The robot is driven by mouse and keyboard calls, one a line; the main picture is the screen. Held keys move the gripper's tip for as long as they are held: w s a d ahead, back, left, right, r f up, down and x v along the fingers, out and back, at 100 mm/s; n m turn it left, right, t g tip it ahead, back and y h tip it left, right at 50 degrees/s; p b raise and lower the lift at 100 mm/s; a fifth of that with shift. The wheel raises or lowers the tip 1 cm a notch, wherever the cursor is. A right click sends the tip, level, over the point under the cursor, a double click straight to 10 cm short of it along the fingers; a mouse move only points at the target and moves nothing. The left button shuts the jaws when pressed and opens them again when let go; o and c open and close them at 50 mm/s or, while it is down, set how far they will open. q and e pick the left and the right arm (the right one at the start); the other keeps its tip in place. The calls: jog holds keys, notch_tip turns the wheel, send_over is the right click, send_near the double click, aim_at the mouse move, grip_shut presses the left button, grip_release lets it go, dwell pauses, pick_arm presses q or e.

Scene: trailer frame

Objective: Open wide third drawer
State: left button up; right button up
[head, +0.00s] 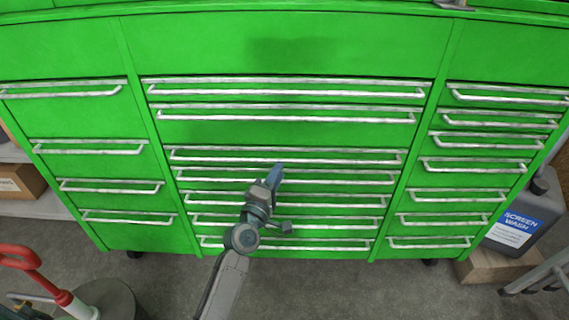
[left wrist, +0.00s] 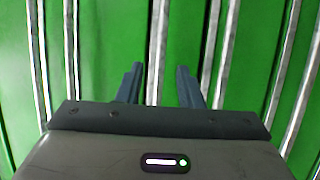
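The green cabinet has a middle column of wide drawers with long silver bar handles. The third wide drawer from the top has its handle (head: 290,160) just above my left gripper in the head view, and it looks closed. My left gripper (head: 275,174) is in front of the wide drawers, near the third and fourth handles. In the left wrist view the gripper (left wrist: 159,78) has its two fingers apart, with a silver strip (left wrist: 154,50) showing between them. I cannot tell which drawer this strip belongs to, or whether the fingers touch it. My right gripper is not in view.
Narrower drawers with bar handles flank the wide ones on the left (head: 88,147) and right (head: 475,165). A screen wash jug (head: 520,225) stands at the right. A red-handled tool (head: 40,270) is at the lower left. Grey floor lies in front of the cabinet.

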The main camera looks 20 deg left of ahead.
pick_arm(q)
jog(key=x, duration=0.4)
jog(key=shift+s, duration=0.1)
grip_shut()
